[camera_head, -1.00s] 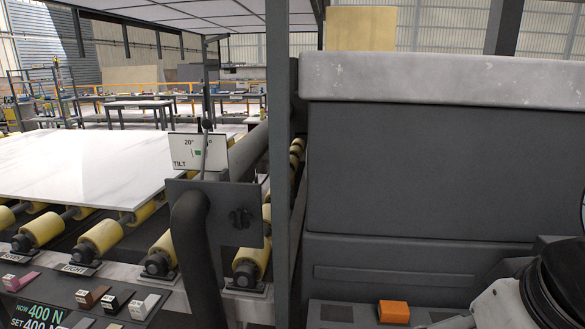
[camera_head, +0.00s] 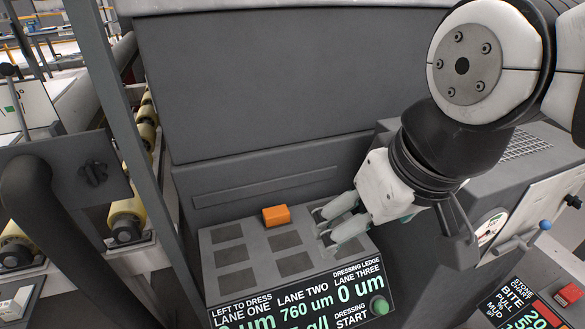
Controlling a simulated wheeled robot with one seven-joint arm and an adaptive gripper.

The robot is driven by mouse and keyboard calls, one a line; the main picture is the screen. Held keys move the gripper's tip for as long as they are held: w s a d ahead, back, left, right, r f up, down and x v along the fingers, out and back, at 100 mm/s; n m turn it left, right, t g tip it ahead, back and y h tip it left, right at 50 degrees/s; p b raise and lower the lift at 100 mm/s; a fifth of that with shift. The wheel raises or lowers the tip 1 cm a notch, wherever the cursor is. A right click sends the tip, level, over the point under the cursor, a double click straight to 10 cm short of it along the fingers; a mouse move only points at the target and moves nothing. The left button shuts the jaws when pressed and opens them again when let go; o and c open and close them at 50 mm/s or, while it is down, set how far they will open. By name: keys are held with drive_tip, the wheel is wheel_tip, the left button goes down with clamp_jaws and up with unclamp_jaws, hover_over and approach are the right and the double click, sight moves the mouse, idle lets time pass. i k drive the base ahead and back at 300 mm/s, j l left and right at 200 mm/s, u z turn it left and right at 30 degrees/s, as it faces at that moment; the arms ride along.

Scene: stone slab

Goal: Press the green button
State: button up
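The green button (camera_head: 380,305) is a round knob at the lower right of the black display panel, beside the words DRESSING START. My gripper (camera_head: 322,229) is above the right part of the grey ledge, up and to the left of the button and apart from it. Its two pale fingers point left and stand apart with a gap between them. I see nothing held between them. The button is not covered by the arm.
An orange block (camera_head: 276,215) lies on the grey ledge (camera_head: 262,244) among dark square pads, left of my gripper. A blue-knobbed lever (camera_head: 545,225) and a red button (camera_head: 569,293) are at the right. A grey post (camera_head: 125,130) and yellow rollers stand at the left.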

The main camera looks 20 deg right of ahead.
sight(381, 306)
drive_tip(key=z, duration=0.7)
drive_tip(key=k+l+u, duration=0.2)
drive_tip(key=k+l, duration=0.15)
drive_tip(key=l, duration=0.25)
drive_tip(key=k+l, duration=0.2)
drive_tip(key=l, duration=0.2)
drive_tip(key=k+l, duration=0.15)
drive_tip(key=l, duration=0.2)
